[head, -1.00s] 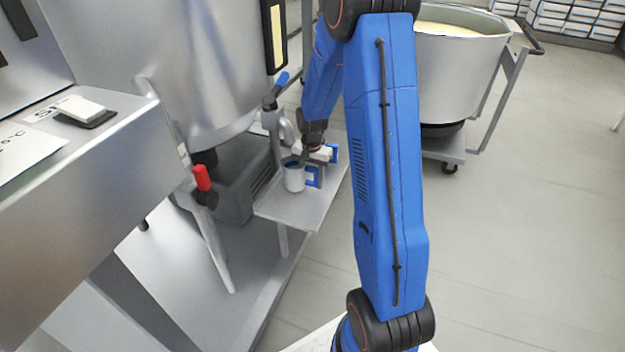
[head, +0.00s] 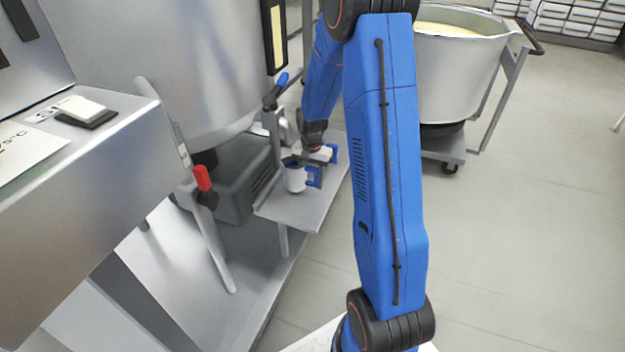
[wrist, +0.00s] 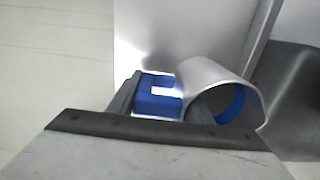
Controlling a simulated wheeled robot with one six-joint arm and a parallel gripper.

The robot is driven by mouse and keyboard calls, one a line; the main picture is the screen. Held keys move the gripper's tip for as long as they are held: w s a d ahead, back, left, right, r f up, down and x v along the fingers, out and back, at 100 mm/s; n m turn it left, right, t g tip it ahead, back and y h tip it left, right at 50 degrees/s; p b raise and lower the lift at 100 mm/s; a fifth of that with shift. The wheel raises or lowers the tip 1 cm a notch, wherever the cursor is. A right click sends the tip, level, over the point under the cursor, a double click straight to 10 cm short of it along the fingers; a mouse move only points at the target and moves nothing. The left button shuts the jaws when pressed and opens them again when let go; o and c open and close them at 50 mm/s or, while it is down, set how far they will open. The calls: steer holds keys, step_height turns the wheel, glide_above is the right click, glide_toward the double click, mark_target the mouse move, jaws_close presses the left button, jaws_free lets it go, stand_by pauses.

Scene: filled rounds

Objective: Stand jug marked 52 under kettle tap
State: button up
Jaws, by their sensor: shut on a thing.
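The jug (head: 294,180) is a small pale grey cup with a blue inside and appears upright at the small steel shelf (head: 300,212). Whether its base touches the shelf I cannot tell. It also shows in the wrist view (wrist: 212,78), with its blue handle (wrist: 158,100) between my fingers. My gripper (head: 318,162) is shut on the handle, to the right of the jug. No number shows on the jug from here. The kettle (head: 190,70) is a large steel vessel. Its tap with a blue lever (head: 281,80) is just behind and above the jug.
A red-handled valve (head: 203,178) is left of the shelf. A grey bin (head: 235,200) stands under the kettle. A steel control box (head: 80,180) fills the left foreground. A wheeled vat (head: 455,80) stands behind my arm. The floor at right is clear.

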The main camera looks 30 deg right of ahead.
steer(key=shift+w+a+f, duration=0.25)
steer(key=shift+w+a, duration=0.1)
steer(key=shift+w, duration=0.2)
steer(key=shift+w+a+f, duration=0.1)
steer(key=shift+w+f, duration=0.05)
steer(key=shift+f, duration=0.15)
steer(key=shift+w+a, duration=0.15)
steer(key=shift+a, duration=0.1)
steer(key=shift+c, duration=0.5)
steer(key=shift+d, duration=0.1)
steer(key=o, duration=1)
steer(key=shift+c, duration=0.2)
steer(key=o, duration=0.9)
steer(key=shift+s+d, duration=0.3)
steer(key=shift+s, duration=0.1)
steer(key=shift+c, duration=0.2)
steer(key=shift+r, duration=0.1)
